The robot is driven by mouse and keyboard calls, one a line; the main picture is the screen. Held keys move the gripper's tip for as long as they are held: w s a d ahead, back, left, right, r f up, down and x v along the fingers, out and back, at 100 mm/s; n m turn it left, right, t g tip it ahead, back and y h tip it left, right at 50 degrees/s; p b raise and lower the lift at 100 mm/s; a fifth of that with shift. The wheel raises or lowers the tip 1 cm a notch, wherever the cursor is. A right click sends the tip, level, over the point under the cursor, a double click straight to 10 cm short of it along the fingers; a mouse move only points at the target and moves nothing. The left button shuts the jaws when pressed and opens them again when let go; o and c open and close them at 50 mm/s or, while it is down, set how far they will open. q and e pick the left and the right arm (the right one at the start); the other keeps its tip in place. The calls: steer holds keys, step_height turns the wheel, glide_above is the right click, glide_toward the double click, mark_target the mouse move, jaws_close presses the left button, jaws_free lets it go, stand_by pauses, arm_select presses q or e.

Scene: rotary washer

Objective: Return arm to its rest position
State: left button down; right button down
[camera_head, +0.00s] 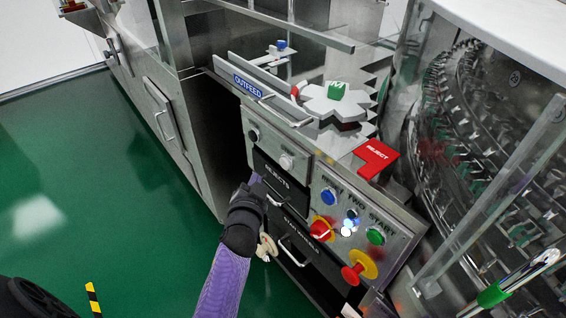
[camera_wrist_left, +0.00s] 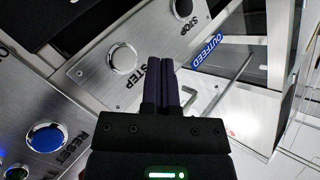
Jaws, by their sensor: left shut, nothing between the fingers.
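My left arm comes up from the bottom of the head view with a purple sleeve and a black wrist. My left gripper (camera_head: 256,183) is in front of the machine's control cabinet, near the drawer marked REJECTS (camera_head: 279,178). In the left wrist view the two dark fingers of this gripper (camera_wrist_left: 167,72) are pressed together with nothing between them. They overlap the panel with the STEP button (camera_wrist_left: 124,58) and STOP button (camera_wrist_left: 181,8) in that view; contact cannot be told. My right gripper is not in view.
The panel carries a blue button (camera_head: 328,196), a green START button (camera_head: 375,236) and red knobs on yellow collars (camera_head: 360,266). Drawer handles (camera_head: 296,250) stick out. A red REJECT chute (camera_head: 376,157) and a glass-walled rotary machine stand right. Green floor (camera_head: 90,190) is open at left.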

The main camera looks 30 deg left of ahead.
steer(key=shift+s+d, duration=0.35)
arm_select(q)
steer(key=s+d+f+g+h, duration=0.25)
steer(key=s+f, duration=0.45)
steer(key=f, duration=0.4)
steer(key=s+d+f+g+h, duration=0.2)
steer(key=s+d+f+g, duration=0.2)
steer(key=s+f, duration=0.5)
steer(key=s+f+g, duration=0.3)
steer(key=s, duration=0.7)
steer(key=s+f+g, duration=0.3)
steer(key=s, duration=0.7)
steer(key=s+f+g+h+p, duration=0.1)
steer(key=s+f+g, duration=0.2)
steer(key=s, duration=0.7)
steer(key=shift+s+d+f, duration=0.2)
steer(key=shift+f, duration=0.3)
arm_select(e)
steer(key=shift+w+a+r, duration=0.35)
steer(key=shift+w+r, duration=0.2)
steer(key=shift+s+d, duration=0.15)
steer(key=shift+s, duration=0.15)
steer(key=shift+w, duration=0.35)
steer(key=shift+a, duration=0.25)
